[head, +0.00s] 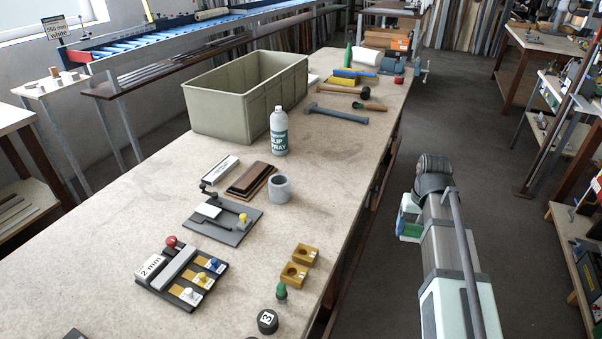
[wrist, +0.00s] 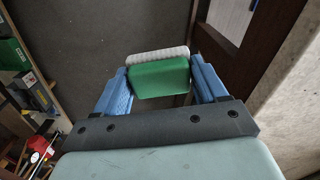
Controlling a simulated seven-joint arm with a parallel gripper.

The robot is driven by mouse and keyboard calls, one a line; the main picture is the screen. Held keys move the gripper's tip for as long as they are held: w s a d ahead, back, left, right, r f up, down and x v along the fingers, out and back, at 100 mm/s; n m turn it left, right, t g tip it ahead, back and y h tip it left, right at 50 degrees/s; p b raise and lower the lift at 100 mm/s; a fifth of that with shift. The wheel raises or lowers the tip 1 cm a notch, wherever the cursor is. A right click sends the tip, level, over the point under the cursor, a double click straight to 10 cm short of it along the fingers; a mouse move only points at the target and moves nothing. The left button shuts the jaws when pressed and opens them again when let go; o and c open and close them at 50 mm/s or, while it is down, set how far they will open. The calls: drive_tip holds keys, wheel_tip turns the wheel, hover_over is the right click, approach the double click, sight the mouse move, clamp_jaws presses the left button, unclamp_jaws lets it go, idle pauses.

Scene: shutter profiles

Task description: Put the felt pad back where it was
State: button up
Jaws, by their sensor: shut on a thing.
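The felt pad is a green block (wrist: 160,80) with a white, ribbed-looking layer (wrist: 158,55) on its far side. In the wrist view my gripper (wrist: 162,76) has its two blue fingers on either side of the green block and is shut on it. In the head view my arm is right of the table, over the floor. A small green patch (head: 411,229) shows beside it, but I cannot tell whether it is the pad. The spot where the pad was before cannot be told from these frames.
The long table (head: 120,215) holds a green-grey crate (head: 215,108), a spray bottle (head: 279,135), a grey cup (head: 279,189), dark jigs (head: 222,222), yellow blocks (head: 305,256) and a hammer (head: 340,116). Bare tabletop lies between the cup and the right edge.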

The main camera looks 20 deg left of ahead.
drive_tip(key=w+a+r+n, duration=0.1)
drive_tip(key=w+a+r, duration=0.15)
drive_tip(key=a, duration=0.85)
drive_tip(key=w+a+r+n, duration=0.1)
drive_tip(key=w+a+r, duration=0.15)
drive_tip(key=a, duration=0.85)
drive_tip(key=w+a+r+n, duration=0.2)
drive_tip(key=a+r, duration=0.1)
drive_tip(key=a, duration=0.9)
wheel_tip(320, 180, up, 2)
drive_tip(key=m, duration=0.7)
hover_over(301, 172)
drive_tip(key=shift+f, duration=4.7)
drive_tip(key=o, duration=0.5)
drive_tip(key=shift+f, duration=0.15)
drive_tip(key=o, duration=0.4)
drive_tip(key=shift+o, duration=0.2)
